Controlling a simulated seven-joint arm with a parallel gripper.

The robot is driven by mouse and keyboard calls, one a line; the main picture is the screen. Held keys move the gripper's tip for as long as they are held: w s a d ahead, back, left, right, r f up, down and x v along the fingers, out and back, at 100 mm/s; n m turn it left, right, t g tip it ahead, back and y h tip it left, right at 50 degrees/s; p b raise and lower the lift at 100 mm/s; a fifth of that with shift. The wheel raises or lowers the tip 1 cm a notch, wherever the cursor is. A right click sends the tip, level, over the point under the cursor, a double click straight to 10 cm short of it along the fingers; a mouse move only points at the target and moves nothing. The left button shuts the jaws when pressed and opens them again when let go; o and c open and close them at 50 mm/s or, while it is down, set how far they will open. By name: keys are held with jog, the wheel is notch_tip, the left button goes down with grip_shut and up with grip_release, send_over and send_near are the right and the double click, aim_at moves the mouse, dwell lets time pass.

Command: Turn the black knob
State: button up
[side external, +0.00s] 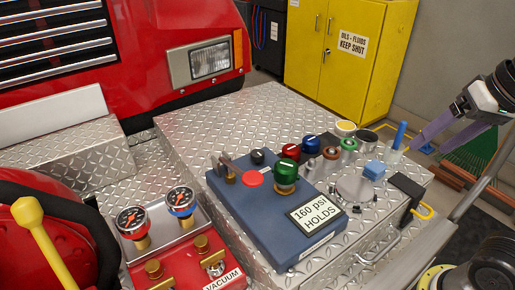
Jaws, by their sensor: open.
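A small black knob (258,157) sits on top of the blue box (240,215), near its back edge. It stands behind a red button (253,179) and left of a larger green knob (286,174) and a red knob (290,153). My gripper (426,149) is at the right edge of the view, tilted down to the left, with its pale purple fingers apart and nothing visible between them. It is well to the right of the black knob, near an upright blue-handled item (400,135). Nothing hides the black knob.
Several coloured caps, including a blue one (311,145) and a dark-topped jar (366,139), stand between my gripper and the box. A round metal cap (355,190), a blue block (374,171) and a black-and-yellow tool (408,194) lie nearer. Two gauges (132,220) stand left.

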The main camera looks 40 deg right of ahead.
jog(key=w+a+r+m+g, duration=0.15)
jog(key=w+r+m, duration=0.25)
jog(key=w+r, duration=0.55)
jog(key=m+g, duration=0.4)
send_over(257, 152)
notch_tip(257, 152, down, 15)
notch_tip(257, 152, down, 13)
jog(key=shift+r, duration=0.2)
jog(key=shift+n, duration=0.3)
grip_shut()
